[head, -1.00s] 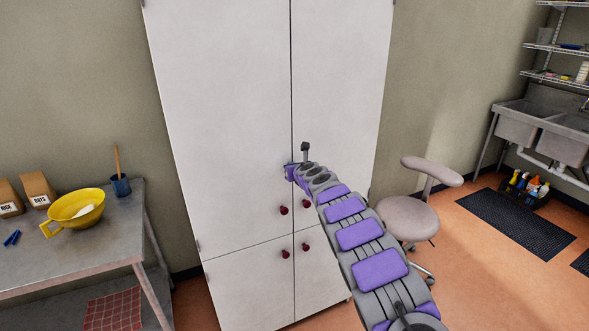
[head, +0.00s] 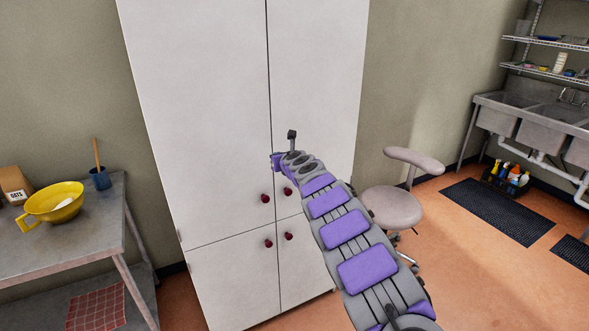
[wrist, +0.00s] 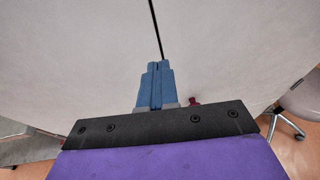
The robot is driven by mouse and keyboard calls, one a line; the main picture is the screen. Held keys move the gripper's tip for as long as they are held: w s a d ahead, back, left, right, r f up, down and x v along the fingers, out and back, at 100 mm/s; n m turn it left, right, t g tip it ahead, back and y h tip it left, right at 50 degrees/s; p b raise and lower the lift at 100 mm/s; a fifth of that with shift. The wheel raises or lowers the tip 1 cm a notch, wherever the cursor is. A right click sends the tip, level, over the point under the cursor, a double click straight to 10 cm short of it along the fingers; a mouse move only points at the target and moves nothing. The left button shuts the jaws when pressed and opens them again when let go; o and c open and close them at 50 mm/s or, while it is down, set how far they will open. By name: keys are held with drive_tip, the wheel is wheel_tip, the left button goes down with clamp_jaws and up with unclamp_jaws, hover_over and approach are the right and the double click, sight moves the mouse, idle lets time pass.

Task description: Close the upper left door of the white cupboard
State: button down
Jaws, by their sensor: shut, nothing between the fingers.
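The white cupboard (head: 205,276) stands in front of me. Its upper left door (head: 200,110) looks flush with the upper right door (head: 318,90), with only a thin dark seam between them. The upper left door's dark red knob (head: 265,198) is near its lower right corner. My gripper (wrist: 158,68) is shut and empty, its blue fingertips at the seam in the wrist view; I cannot tell whether they touch the doors. In the head view my arm covers part of the upper right door and most of the gripper.
A beige chair (head: 392,206) stands close to the right of the cupboard.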

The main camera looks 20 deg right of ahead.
drive_tip(key=b+v, duration=0.3)
drive_tip(key=v, duration=0.5)
drive_tip(key=shift+s+d+f+b, duration=0.2)
drive_tip(key=shift+s+b, duration=0.15)
drive_tip(key=shift+s, duration=0.15)
